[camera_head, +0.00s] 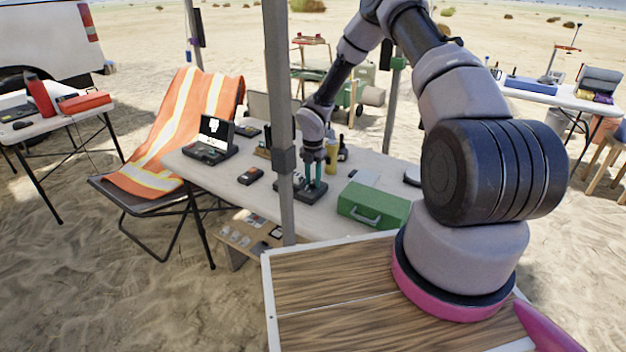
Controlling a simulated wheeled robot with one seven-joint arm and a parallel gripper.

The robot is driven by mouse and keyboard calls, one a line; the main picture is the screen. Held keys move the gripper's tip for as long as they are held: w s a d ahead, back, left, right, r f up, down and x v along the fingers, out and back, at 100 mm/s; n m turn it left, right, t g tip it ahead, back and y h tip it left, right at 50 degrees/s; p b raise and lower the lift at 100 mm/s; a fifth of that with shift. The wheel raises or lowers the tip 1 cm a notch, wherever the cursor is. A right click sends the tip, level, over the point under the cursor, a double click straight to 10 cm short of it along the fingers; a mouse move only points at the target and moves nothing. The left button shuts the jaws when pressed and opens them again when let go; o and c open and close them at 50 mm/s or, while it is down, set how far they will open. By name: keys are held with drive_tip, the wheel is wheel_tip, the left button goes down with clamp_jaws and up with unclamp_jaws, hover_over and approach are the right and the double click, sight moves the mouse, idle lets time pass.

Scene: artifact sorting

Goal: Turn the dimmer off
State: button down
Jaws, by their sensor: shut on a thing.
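My arm reaches over the white table (225,170). My gripper (313,188) points down at the table's front part, left of the green case. It is shut on a small dark device (291,185) at the table top, which looks like the dimmer. The fingers cover much of this device, so its knob and setting cannot be made out.
A green case (373,207) stands right of my gripper. A yellow cylinder (331,157) stands close behind it. A black open case (212,140) and a small dark box (250,175) are to the left. A grey pole (280,110) rises at the table's front edge.

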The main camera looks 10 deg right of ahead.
sight(313, 182)
drive_tip(key=shift+n, duration=0.8)
drive_tip(key=c, duration=0.6)
unclamp_jaws()
wheel_tip(313, 182, up, 11)
drive_tip(key=shift+f, duration=0.1)
